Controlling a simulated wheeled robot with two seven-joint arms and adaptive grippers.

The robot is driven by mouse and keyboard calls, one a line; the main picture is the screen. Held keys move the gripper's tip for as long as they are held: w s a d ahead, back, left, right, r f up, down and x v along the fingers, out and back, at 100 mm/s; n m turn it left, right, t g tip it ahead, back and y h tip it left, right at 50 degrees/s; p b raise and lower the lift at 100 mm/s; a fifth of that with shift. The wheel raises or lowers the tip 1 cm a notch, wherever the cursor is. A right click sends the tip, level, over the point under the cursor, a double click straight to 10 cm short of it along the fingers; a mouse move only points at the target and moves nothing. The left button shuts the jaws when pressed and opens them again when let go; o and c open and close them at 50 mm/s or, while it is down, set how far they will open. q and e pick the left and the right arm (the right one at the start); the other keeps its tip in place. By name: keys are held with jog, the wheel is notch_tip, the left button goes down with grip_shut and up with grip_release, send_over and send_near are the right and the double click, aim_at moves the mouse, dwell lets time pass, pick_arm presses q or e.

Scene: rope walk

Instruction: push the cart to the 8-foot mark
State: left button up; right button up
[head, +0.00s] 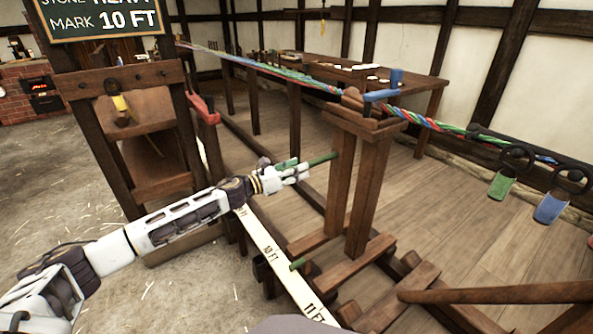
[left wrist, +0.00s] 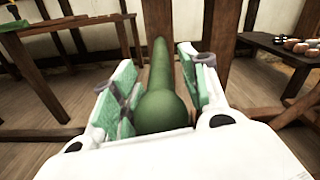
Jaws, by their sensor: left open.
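The cart (head: 371,190) is a wooden upright on a low frame, with the twisted rope (head: 305,80) passing over its top by a blue handle (head: 382,95). A green handle (head: 324,158) sticks out from its post. My left gripper (head: 292,172) is open, its fingers on either side of the green handle (left wrist: 160,95); I cannot tell if they touch it. A white marked strip (head: 255,230) runs on the near side, with 10 FT and 11 FT legible. A green pointer (head: 297,264) low on the cart lies between those marks. My right gripper is out of view.
A chalkboard (head: 100,18) reads MARK 10 FT. A wooden frame (head: 92,140) stands at the left. Green and blue tags (head: 502,186) hang by the rope at the right. A long table (head: 425,84) stands behind. Plank floor lies open beyond the cart.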

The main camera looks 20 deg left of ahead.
pick_arm(q)
jog(key=shift+c, duration=0.4)
grip_shut()
jog(key=shift+w, duration=0.1)
